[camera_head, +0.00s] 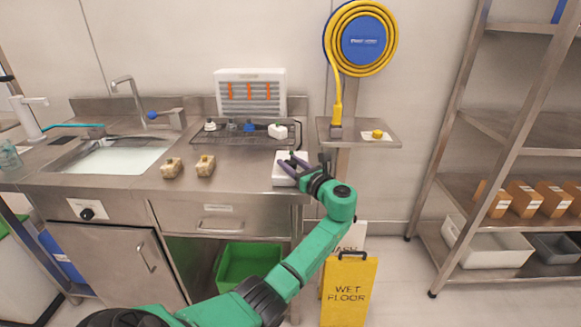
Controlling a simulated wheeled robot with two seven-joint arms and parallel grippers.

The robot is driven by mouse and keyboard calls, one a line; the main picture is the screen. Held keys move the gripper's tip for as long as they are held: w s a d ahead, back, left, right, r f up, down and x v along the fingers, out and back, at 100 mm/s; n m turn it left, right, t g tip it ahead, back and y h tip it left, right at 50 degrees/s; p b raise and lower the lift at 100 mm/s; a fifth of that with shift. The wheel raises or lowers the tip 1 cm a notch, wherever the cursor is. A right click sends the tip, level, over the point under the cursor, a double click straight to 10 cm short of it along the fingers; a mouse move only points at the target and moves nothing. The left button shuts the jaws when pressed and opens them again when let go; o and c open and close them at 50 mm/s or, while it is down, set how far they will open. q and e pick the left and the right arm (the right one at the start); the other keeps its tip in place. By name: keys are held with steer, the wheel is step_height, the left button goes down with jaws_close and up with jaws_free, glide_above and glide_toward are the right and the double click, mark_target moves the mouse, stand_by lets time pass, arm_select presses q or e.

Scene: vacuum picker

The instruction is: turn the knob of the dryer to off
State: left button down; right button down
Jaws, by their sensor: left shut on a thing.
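My left gripper (292,164) reaches over the right end of the steel counter. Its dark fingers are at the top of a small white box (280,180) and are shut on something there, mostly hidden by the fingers. I cannot tell whether that is a knob. A white louvred unit with orange strips (250,92), perhaps the dryer, stands at the back of the counter. A black knob (88,214) on a white plate is on the cabinet front below the sink, apart from my gripper. My right gripper is not in view.
A wire rack (245,136) with small items stands behind two tan blocks (188,166). A sink (110,158) is at the left. A steel side shelf (360,133), a yellow wet-floor sign (348,290) and a shelving unit (500,140) are at the right.

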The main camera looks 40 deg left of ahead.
arm_select(q)
steer(key=shift+f+n+g+y+b, duration=0.1)
steer(key=shift+n+g+y+b, duration=0.3)
steer(key=shift+n+g, duration=0.7)
steer(key=shift+g, duration=0.4)
steer(key=shift+c, duration=1.9)
jaws_free()
steer(key=shift+a, duration=0.1)
steer(key=s+d+b, duration=0.1)
steer(key=d, duration=1.3)
steer(key=shift+s+d, duration=0.3)
steer(key=shift+s, duration=0.1)
